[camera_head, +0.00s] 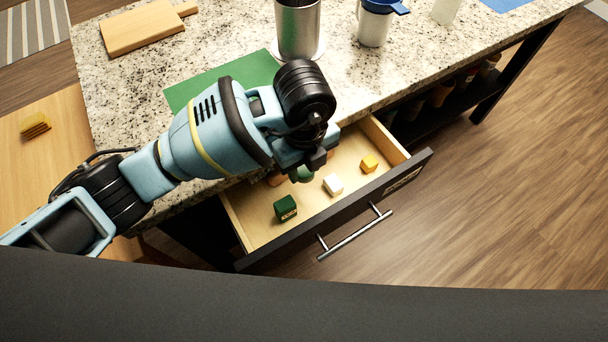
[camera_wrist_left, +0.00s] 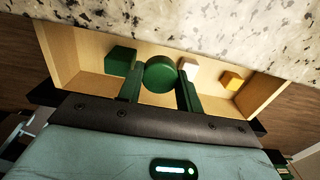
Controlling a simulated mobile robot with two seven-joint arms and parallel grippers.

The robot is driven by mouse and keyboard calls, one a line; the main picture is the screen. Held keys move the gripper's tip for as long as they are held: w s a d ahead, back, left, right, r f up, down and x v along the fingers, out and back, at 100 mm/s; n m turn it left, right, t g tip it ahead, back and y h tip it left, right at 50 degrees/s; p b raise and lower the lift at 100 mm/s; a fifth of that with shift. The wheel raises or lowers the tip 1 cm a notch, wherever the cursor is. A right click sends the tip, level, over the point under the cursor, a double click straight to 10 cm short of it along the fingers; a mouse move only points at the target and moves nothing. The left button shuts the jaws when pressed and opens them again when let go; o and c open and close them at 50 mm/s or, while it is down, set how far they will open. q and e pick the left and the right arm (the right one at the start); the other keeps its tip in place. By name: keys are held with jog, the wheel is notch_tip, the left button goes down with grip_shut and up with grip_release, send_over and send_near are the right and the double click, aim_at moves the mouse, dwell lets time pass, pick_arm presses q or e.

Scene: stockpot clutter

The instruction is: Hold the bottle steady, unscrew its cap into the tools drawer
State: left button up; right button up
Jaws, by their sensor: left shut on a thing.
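My left gripper (camera_head: 306,166) is over the open tools drawer (camera_head: 348,208), pointing down into it. In the left wrist view its two fingers are shut on a round green cap (camera_wrist_left: 160,74). The cap shows only partly under the gripper in the head view (camera_head: 304,175). I cannot tell whether it touches the drawer floor. No bottle is under the cap in the wrist view. A pale upright container (camera_head: 445,11), cut off at the top edge, may be the bottle; I cannot tell. My right gripper is not in view.
The drawer holds a green block (camera_head: 285,208), a white block (camera_head: 333,184) and a yellow block (camera_head: 369,163). On the speckled counter (camera_head: 235,50) are a metal pot (camera_head: 298,30), a blue-lidded pitcher (camera_head: 374,27), a green mat (camera_head: 215,80) and a wooden board (camera_head: 142,29).

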pick_arm(q)
notch_tip(320, 180, down, 4)
jog(key=shift+f+b, duration=0.1)
jog(key=shift+b, duration=0.2)
jog(key=shift+f, duration=0.35)
jog(key=shift+f, duration=0.6)
jog(key=o, duration=1.1)
jog(key=shift+r, duration=0.1)
